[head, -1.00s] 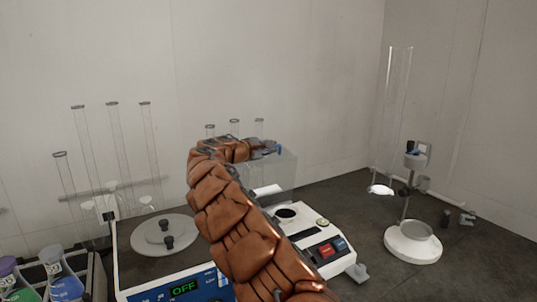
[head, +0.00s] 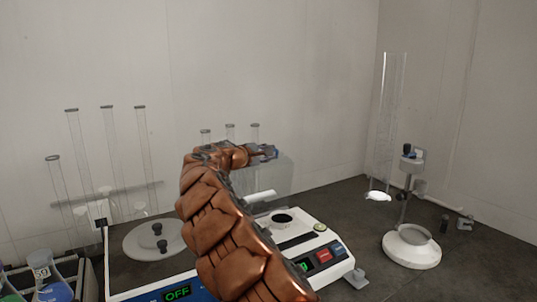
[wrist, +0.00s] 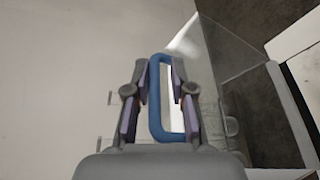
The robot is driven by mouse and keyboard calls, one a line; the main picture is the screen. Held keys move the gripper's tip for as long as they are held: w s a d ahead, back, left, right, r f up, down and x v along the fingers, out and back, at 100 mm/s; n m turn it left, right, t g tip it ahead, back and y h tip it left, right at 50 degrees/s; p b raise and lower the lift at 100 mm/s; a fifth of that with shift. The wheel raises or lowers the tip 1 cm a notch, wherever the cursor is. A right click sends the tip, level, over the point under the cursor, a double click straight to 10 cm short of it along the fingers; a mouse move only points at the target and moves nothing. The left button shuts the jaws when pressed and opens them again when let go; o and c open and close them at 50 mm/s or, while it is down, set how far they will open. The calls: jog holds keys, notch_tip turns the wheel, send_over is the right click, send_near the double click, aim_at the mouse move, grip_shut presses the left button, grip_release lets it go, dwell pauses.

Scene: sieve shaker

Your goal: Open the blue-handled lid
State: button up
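The blue handle (wrist: 155,100) is a rectangular loop in the middle of the wrist view, on a clear lid (wrist: 228,50). My gripper (wrist: 158,75) is open, with one finger on each side of the loop. A gap shows between the left finger and the handle; the right finger overlaps the loop's right side, and I cannot tell if it touches. In the head view my gripper (head: 262,152) is at the top of the clear lid (head: 282,178), which stands over the white balance (head: 325,240). My arm hides part of both.
A device with an OFF display (head: 177,293) and round grey plate stands at left, before several glass tubes (head: 110,150). Flasks (head: 52,280) sit at lower left. A stand with a white round base (head: 411,250) is at right. Dark bench between balance and stand is mostly clear.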

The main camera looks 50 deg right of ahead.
jog(key=shift+a, duration=0.1)
jog(key=a+r, duration=0.1)
jog(key=a, duration=1)
jog(key=shift+s+a+r, duration=0.15)
jog(key=shift+a+r, duration=0.2)
jog(key=shift+r, duration=0.05)
